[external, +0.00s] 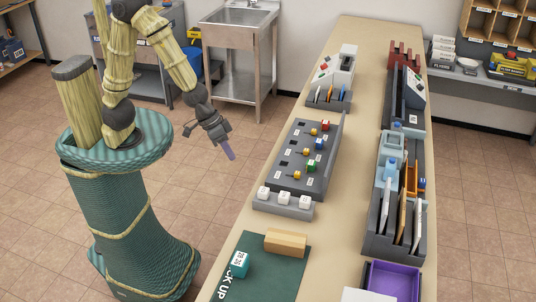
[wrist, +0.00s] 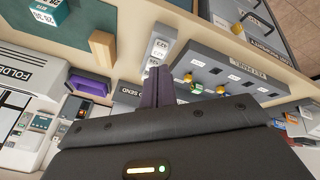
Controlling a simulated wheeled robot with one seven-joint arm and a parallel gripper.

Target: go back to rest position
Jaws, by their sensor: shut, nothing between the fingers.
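My gripper (external: 229,152) hangs at the end of my arm, left of the long table (external: 333,207), over open floor. Its purple fingers point down and to the right in the external view. In the wrist view the fingers of my gripper (wrist: 157,88) are together with nothing between them. My gripper is apart from the table and everything on it.
On the table stand a grey key panel (external: 286,176) with small coloured cubes, white cubes (external: 284,198), a green mat (external: 270,278) with a wooden block (external: 286,242) and teal box (external: 240,264), a grey sorter (external: 383,240) and a purple tray (external: 392,282). A sink (external: 238,17) stands behind.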

